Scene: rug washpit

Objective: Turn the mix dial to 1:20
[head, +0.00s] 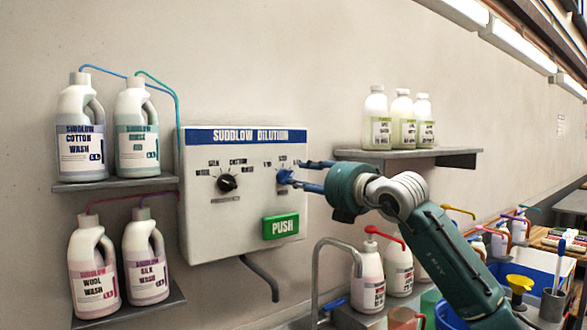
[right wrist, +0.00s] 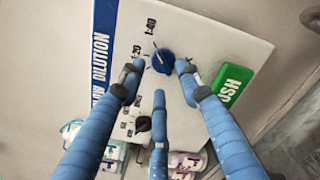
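The blue mix dial (head: 284,177) is on the right of the white Suddlow Dilution panel (head: 205,235). The right wrist view shows the dial (right wrist: 163,62) close up, with 1:20 and 1:40 printed beside it. I cannot tell exactly which mark its pointer meets. My right gripper (head: 305,175) is in front of the dial with its blue fingers spread. In the right wrist view its fingertips (right wrist: 160,72) lie around the dial, with a gap on the left; contact on the right is unclear. My left gripper is not in view.
Jugs stand on two shelves at left. A shelf (head: 455,152) with several bottles is right of the panel. A tap (head: 318,262) and pump bottles stand below.

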